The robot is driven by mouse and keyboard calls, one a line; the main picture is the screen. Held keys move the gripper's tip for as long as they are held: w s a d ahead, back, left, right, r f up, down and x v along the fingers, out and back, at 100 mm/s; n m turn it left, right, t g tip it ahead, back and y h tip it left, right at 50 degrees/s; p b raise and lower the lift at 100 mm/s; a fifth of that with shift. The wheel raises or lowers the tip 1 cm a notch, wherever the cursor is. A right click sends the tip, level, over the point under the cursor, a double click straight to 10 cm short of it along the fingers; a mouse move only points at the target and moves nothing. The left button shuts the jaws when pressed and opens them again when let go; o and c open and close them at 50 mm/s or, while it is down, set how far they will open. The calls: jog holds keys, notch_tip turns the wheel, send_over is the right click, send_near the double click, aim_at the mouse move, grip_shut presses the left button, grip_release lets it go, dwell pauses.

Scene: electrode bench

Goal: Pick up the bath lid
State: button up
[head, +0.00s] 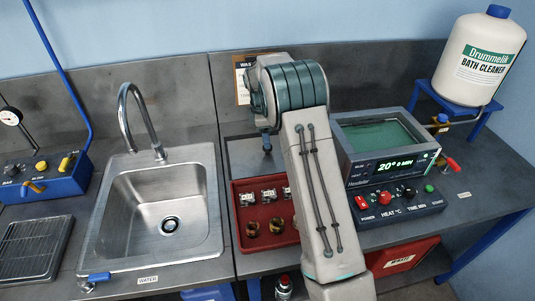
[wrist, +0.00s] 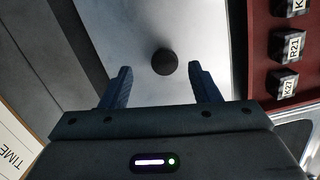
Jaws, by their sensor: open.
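The bath lid (wrist: 205,35) is a flat, pale metal plate with a round black knob (wrist: 165,62). In the wrist view it lies beyond my fingertips, with the knob centred just ahead of the gap between them. In the head view a grey plate that looks like the lid (head: 243,158) lies on the bench behind the red tray, partly hidden by my arm. My gripper (wrist: 163,84) is open and empty, its two blue fingers apart on either side of the knob's line. In the head view my gripper is mostly hidden by my arm. The bath (head: 382,134) stands uncovered at the right, showing green liquid.
A red tray (head: 239,226) with labelled blocks and brass pieces sits in front of the lid; its edge is close by in the wrist view. The sink (head: 115,245) is at the left. A control box (head: 400,205) and a bath cleaner bottle (head: 480,62) stand at the right.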

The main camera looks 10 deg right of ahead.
jog(key=f, duration=0.1)
jog(key=f+p, duration=0.1)
jog(key=f, duration=0.3)
jog(key=shift+s+p, duration=0.3)
jog(key=shift+p, duration=0.1)
grip_shut()
jog(key=shift+r, duration=0.1)
notch_tip(320, 180, up, 10)
jog(key=shift+f+b, duration=0.1)
jog(key=shift+b, duration=1)
jog(key=shift+r+p, duration=1.35)
jog(key=shift+r, duration=0.5)
